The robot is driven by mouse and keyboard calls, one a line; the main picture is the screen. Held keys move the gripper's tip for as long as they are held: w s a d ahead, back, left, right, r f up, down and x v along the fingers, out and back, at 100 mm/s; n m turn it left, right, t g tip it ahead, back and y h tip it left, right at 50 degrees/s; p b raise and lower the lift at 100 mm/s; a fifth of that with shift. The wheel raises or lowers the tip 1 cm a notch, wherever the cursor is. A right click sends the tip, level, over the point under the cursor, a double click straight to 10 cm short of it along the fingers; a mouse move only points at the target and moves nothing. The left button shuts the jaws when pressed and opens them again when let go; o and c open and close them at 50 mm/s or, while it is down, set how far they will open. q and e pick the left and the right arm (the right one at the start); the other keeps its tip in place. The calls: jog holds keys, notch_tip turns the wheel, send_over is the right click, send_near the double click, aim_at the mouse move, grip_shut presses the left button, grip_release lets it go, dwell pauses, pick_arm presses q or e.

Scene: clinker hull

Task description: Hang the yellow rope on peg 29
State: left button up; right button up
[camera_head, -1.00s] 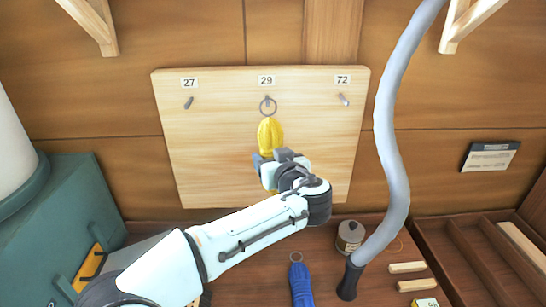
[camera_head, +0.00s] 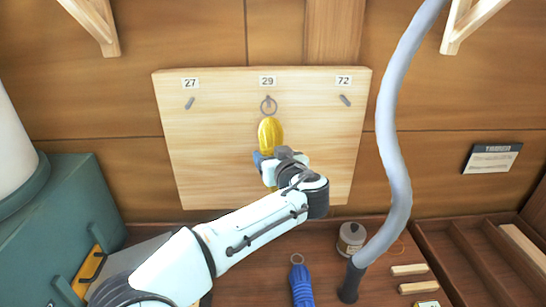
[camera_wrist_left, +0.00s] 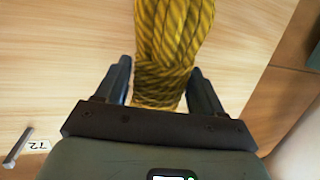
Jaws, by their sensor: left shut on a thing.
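The yellow rope (camera_head: 270,134) is a bundled coil with a metal ring (camera_head: 268,106) at its top. My left gripper (camera_head: 264,158) is shut on its lower part and holds it upright in front of the pegboard (camera_head: 215,150). The left wrist view shows the rope (camera_wrist_left: 172,45) between the two fingers (camera_wrist_left: 160,88). The ring overlaps peg 29 (camera_head: 268,99) below the label 29; I cannot tell whether it is around the peg or in front of it. Peg 27 (camera_head: 190,103) and peg 72 (camera_head: 345,100) are bare. My right gripper is not in view.
A blue rope (camera_head: 301,284) with a ring lies on the bench below. A thick grey hose (camera_head: 390,140) runs down right of the board. A tin (camera_head: 351,238), small blocks and a divided wooden tray (camera_head: 447,262) are at the right. A teal box (camera_head: 70,215) stands left.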

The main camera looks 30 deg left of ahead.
pick_arm(q)
jog(key=o, duration=1.3)
jog(key=shift+c, duration=0.2)
jog(key=shift+d, duration=0.1)
jog(key=b+v, duration=0.3)
jog(key=v, duration=1)
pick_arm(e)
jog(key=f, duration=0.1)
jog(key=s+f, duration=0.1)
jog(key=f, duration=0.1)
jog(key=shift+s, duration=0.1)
pick_arm(q)
jog(key=shift+s+d, duration=0.15)
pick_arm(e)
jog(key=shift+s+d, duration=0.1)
